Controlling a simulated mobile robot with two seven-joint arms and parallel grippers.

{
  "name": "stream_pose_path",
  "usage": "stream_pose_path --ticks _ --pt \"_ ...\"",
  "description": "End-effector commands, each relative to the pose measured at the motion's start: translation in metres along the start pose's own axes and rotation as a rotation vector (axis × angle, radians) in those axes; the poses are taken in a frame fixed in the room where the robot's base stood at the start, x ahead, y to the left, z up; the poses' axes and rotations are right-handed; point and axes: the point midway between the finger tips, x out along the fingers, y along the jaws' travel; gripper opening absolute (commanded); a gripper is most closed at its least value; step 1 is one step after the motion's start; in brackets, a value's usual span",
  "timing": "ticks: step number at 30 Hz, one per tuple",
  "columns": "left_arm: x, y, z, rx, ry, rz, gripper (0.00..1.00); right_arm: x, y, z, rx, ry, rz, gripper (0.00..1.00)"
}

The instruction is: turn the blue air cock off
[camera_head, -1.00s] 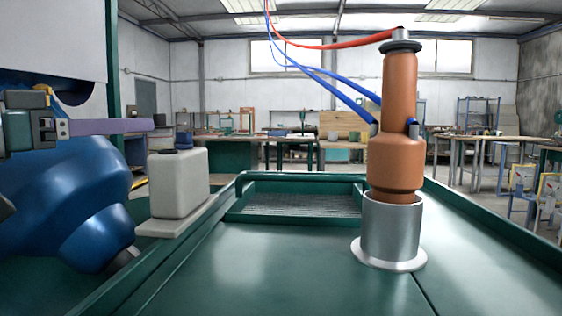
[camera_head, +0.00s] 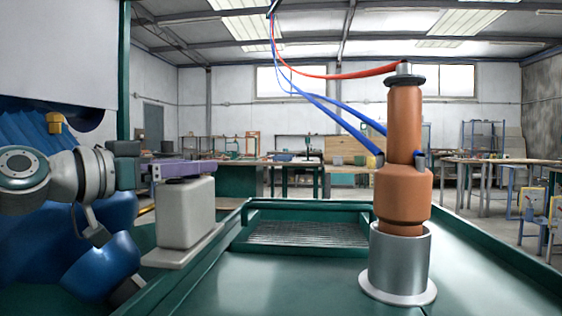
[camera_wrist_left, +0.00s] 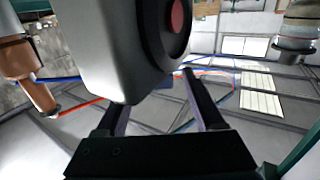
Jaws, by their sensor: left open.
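My left gripper (camera_head: 212,166) comes in from the left with its purple fingers level, across the top of a pale grey box (camera_head: 186,215). I cannot tell whether it touches the box. In the left wrist view my open fingers (camera_wrist_left: 155,92) reach up the picture with no object clearly held; the grey box (camera_wrist_left: 110,45) fills the upper middle. No cock shows clearly in the head view. My right gripper is out of view.
An orange-brown tool (camera_head: 403,195) with blue and red hoses stands upright in a silver cup (camera_head: 398,265) on the green table (camera_head: 300,285), right of the box. A grated tray (camera_head: 308,232) lies behind. A big blue shape (camera_head: 105,265) fills the lower left.

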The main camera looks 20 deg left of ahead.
Motion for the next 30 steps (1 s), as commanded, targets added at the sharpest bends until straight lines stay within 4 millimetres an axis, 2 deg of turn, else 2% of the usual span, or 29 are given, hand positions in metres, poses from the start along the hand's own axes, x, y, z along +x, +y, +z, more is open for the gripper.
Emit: stream_pose_path --ticks 3,12,30 --pt "0.0061 0.0004 -0.0006 0.000 0.000 0.001 0.70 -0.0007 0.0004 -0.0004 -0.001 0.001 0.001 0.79" --pt "0.0075 0.0008 0.0001 0.001 -0.001 0.002 0.70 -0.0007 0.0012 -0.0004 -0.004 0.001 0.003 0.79" --pt "0.0072 0.0007 0.0000 0.000 -0.001 0.002 0.03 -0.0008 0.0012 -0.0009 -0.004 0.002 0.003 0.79"
